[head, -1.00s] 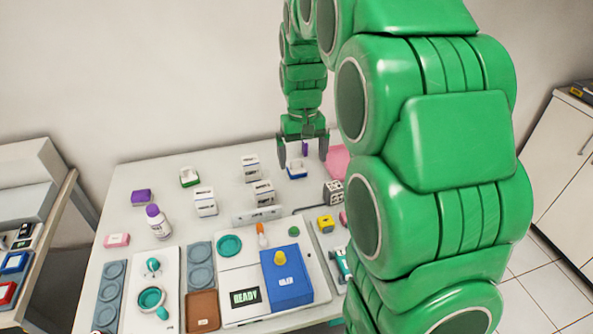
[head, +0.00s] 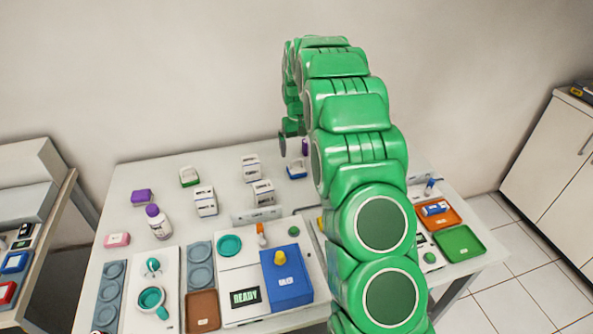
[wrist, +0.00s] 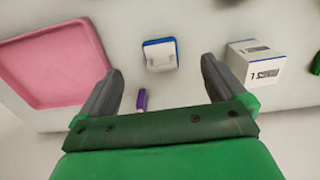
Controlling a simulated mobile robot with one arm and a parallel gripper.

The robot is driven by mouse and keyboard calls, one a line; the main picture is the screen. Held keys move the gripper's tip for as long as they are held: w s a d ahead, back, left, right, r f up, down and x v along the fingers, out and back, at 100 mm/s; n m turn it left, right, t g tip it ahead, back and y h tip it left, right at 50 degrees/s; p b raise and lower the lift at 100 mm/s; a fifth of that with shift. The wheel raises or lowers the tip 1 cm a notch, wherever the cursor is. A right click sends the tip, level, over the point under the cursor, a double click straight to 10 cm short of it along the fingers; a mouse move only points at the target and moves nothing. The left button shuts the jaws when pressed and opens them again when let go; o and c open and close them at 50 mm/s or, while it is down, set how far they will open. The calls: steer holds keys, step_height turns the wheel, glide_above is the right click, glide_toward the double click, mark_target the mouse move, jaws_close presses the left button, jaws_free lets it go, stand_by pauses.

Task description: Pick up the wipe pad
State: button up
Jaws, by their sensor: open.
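No label marks a wipe pad. A small purple piece (head: 305,147) stands near the table's back edge; in the wrist view it is a thin purple strip (wrist: 142,100) between and beyond the fingers. A white and blue block (head: 297,169) sits just in front of it and shows ahead of the fingers in the wrist view (wrist: 160,54). My gripper (wrist: 158,66) is open and empty above the back of the table. In the head view my arm hides its right finger.
A pink tray (wrist: 50,65) lies left in the wrist view. White boxes (head: 250,168) stand left of my gripper in the head view. A blue box (head: 286,276), an orange tray (head: 438,214) and a green tray (head: 459,244) lie nearer. My arm hides part of the table.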

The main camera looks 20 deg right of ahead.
mark_target(296, 167)
steer(key=w+f, duration=0.1)
steer(key=f, duration=0.1)
steer(key=w+d+f, duration=0.1)
steer(key=w, duration=0.1)
steer(key=shift+w+f, duration=0.1)
steer(key=shift+f, duration=0.3)
steer(key=shift+a+f, duration=0.25)
steer(key=shift+f, duration=1.65)
steer(key=shift+a+f, duration=0.2)
steer(key=shift+f, duration=1.65)
steer(key=c, duration=1.1)
